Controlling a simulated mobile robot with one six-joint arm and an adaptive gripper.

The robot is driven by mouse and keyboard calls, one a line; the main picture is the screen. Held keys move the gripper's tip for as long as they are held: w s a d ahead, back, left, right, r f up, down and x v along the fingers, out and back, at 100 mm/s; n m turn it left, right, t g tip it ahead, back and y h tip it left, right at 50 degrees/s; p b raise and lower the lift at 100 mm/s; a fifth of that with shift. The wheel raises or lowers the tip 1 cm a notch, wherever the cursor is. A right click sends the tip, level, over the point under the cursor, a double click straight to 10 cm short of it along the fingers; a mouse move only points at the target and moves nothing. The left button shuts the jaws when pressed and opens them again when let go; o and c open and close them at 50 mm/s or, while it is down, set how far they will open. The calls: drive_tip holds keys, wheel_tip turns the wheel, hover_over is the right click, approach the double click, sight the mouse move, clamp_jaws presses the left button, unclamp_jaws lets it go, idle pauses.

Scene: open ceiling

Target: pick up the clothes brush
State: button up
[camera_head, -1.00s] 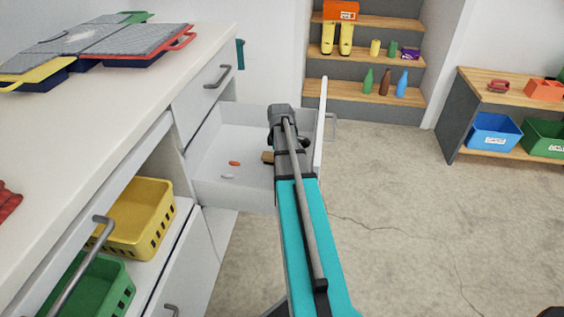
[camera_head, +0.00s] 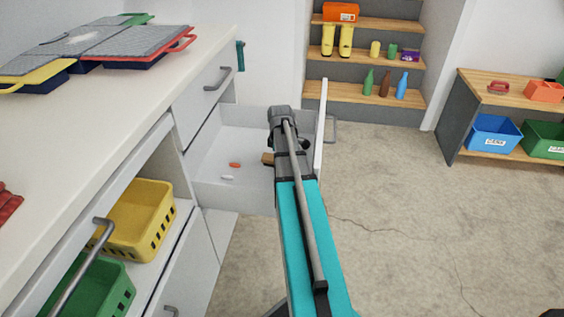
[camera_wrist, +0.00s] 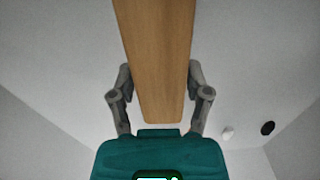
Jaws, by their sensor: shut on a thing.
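The clothes brush (camera_wrist: 155,60) shows in the wrist view as a long flat piece of light brown wood, running from the top edge down between my fingers. My gripper (camera_wrist: 160,95) is shut on it, with one grey finger on each side. In the head view only a small brown part of the brush (camera_head: 267,158) shows at the left of my gripper (camera_head: 282,150). My arm hides the rest. The gripper is in or just over the open white drawer (camera_head: 215,195); I cannot tell whether the brush touches the drawer floor.
A small orange item (camera_head: 235,165) and a small white item (camera_head: 228,178) lie in the drawer. The drawer's front panel (camera_head: 321,130) stands close to the right of my arm. The white counter (camera_head: 130,110) is at left. The floor at right is open.

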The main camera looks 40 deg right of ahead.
drive_tip(key=shift+r, duration=0.15)
wheel_tip(320, 180, up, 18)
drive_tip(key=p, duration=1.8)
drive_tip(key=shift+f, duration=0.2)
drive_tip(key=o, duration=0.6)
drive_tip(key=c, duration=0.4)
wheel_tip(320, 180, up, 40)
drive_tip(key=p, duration=4)
